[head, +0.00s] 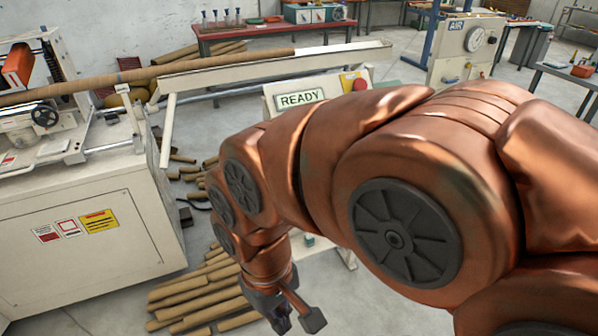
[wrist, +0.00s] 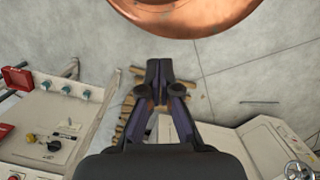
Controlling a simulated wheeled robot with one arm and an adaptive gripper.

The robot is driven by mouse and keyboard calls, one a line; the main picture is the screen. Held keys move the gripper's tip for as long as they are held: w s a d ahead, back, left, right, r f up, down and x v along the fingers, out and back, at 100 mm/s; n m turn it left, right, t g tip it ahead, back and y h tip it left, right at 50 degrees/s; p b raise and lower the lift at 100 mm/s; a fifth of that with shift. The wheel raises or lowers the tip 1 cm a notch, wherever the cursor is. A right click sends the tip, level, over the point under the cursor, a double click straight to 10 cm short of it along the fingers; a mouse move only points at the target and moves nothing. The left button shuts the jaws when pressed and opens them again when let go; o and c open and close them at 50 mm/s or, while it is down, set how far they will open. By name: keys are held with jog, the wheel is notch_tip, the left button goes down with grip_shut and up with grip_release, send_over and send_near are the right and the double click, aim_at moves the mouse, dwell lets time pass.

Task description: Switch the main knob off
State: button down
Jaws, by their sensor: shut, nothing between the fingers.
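A pale control panel (wrist: 75,118) is at the left of the wrist view. I cannot tell which one is the main knob, as no label is readable. In the head view, a panel with a READY display (head: 300,98) shows behind my arm; its lower part is hidden. My gripper (wrist: 159,68) is shut and empty, to the right of the panel controls and apart from them. In the head view my gripper (head: 296,318) hangs low above the floor.
Several cardboard tubes (head: 195,300) lie on the floor below. A white machine cabinet (head: 75,240) stands at the left. A red-and-yellow stop button (head: 354,82) sits by the display. An AIR unit (head: 465,50) stands at the back right.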

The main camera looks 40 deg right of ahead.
jog(key=w+d+f+t+y+b, duration=0.25)
jog(key=w+b, duration=0.25)
jog(key=w, duration=1.1)
jog(key=w+d+f+m+t+b, duration=0.2)
jog(key=w+d+t+b, duration=0.15)
jog(key=w+d, duration=0.65)
jog(key=w+d+m+t+h+b, duration=0.1)
jog(key=w+d+t+h+b, duration=0.1)
jog(key=d, duration=1.2)
jog(key=w+d+f+t+h+b, duration=0.1)
jog(key=w+d+t+h+b, duration=0.1)
jog(key=d, duration=1.3)
jog(key=shift+w+f+m+h+b, duration=0.25)
jog(key=shift+w+m+h+b, duration=0.25)
jog(key=shift+w+h, duration=0.35)
jog(key=shift+w, duration=0.15)
